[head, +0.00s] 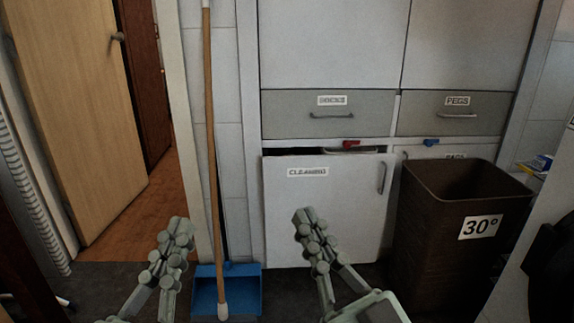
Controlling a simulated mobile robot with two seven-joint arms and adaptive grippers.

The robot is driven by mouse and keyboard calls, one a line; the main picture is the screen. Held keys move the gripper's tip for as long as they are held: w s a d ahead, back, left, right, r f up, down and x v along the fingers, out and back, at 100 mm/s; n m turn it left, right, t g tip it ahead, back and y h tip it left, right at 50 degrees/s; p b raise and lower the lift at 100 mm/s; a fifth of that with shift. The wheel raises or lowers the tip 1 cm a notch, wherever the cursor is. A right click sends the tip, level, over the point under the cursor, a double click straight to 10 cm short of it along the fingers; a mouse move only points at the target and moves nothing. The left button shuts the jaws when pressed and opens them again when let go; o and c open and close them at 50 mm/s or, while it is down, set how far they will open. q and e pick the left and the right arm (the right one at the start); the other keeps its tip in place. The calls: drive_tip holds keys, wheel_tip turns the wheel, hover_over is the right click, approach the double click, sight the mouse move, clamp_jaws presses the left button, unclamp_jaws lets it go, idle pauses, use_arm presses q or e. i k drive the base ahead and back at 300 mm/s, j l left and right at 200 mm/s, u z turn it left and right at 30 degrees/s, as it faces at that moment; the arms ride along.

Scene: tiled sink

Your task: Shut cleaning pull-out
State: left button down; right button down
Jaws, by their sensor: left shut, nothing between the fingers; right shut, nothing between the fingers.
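The cleaning pull-out (325,215) is the white front with a "CLEANING" label, low in the middle of the head view. It stands a little out from the cabinet, with a dark gap along its top edge. Its upright handle (382,177) is near its right edge. My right gripper (303,218) is shut and empty, in front of the left part of the white front; I cannot tell whether it touches. My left gripper (180,226) is shut and empty, further left, in front of the doorway floor and left of the broom handle.
A brown basket (425,235) marked 30° stands right of the pull-out. A blue dustpan (243,284) and a long wooden pole (211,150) stand to its left. Grey drawers, socks (290,117) and pegs (480,121), are above. A wooden door (75,110) stands open at left.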

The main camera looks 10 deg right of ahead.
sight(350, 192)
drive_tip(key=i+l, duration=0.1)
drive_tip(key=l, duration=0.6)
drive_tip(key=i+l, duration=0.15)
drive_tip(key=i, duration=0.45)
drive_tip(key=i+l+z, duration=0.15)
drive_tip(key=i, duration=0.45)
